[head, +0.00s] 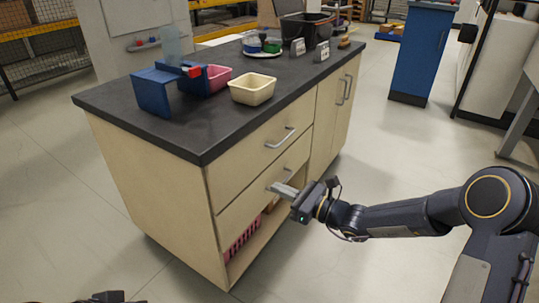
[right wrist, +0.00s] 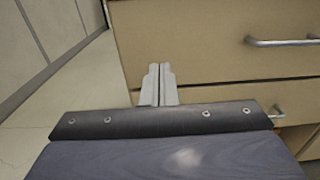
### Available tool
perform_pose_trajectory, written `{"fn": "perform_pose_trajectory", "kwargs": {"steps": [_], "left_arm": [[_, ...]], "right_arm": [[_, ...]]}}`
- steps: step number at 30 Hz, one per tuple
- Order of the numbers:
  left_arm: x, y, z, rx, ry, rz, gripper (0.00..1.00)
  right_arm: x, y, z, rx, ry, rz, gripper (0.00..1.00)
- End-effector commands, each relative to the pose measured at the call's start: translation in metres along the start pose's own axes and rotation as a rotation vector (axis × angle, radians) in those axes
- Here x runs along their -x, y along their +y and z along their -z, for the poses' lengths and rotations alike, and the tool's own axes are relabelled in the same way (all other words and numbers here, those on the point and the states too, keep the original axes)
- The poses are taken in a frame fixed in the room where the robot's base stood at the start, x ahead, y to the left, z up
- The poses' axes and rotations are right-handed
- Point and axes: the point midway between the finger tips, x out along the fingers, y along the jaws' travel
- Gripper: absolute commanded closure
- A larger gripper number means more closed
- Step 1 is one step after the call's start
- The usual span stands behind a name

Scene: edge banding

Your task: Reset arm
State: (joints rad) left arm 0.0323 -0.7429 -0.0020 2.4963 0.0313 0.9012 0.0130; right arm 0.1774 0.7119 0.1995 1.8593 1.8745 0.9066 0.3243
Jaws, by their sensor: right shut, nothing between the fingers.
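My right gripper (head: 282,189) reaches in from the right, in front of the wooden cabinet's lower drawer front (head: 242,205). In the right wrist view its two grey fingers (right wrist: 158,84) lie together, with nothing between them. The lower drawer's handle (right wrist: 279,111) is to the right of the fingers and apart from them in that view. The upper drawer's handle (head: 281,138) is above the gripper. Only a small dark part, which seems to be of my left arm, shows at the bottom left edge of the head view; its fingers cannot be made out.
The dark countertop (head: 130,100) carries a blue holder (head: 153,92), a pink bin (head: 217,77), a cream bin (head: 252,89) and a black crate (head: 307,28). A pink basket (head: 242,240) sits on the open shelf below. Floor is clear left of the cabinet. A blue cabinet (head: 422,55) stands back right.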

Motion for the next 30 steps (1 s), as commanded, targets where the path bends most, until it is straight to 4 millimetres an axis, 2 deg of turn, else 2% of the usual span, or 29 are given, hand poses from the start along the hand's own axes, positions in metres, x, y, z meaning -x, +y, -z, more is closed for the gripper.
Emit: {"fn": "perform_pose_trajectory", "kwargs": {"steps": [5,8,12,15,21,24,30], "left_arm": [[0.000,0.000,0.000,0.000,0.000,0.000,1.00],[0.000,0.000,0.000,0.000,0.000,0.000,1.00],[0.000,0.000,0.000,0.000,0.000,0.000,1.00],[0.000,0.000,0.000,0.000,0.000,0.000,1.00],[0.000,0.000,0.000,0.000,0.000,0.000,1.00],[0.000,0.000,0.000,0.000,0.000,0.000,1.00],[0.000,0.000,0.000,0.000,0.000,0.000,1.00]], "right_arm": [[0.008,0.010,-0.013,0.076,0.010,-0.036,1.00],[0.027,0.033,-0.037,0.251,0.039,-0.117,1.00],[0.073,0.083,-0.065,0.619,0.124,-0.286,1.00],[0.114,0.116,-0.071,0.888,0.207,-0.406,1.00],[0.199,0.162,-0.058,1.375,0.409,-0.621,1.00],[0.233,0.172,-0.047,1.550,0.506,-0.703,1.00],[0.283,0.180,-0.030,1.794,0.672,-0.823,1.00]]}}
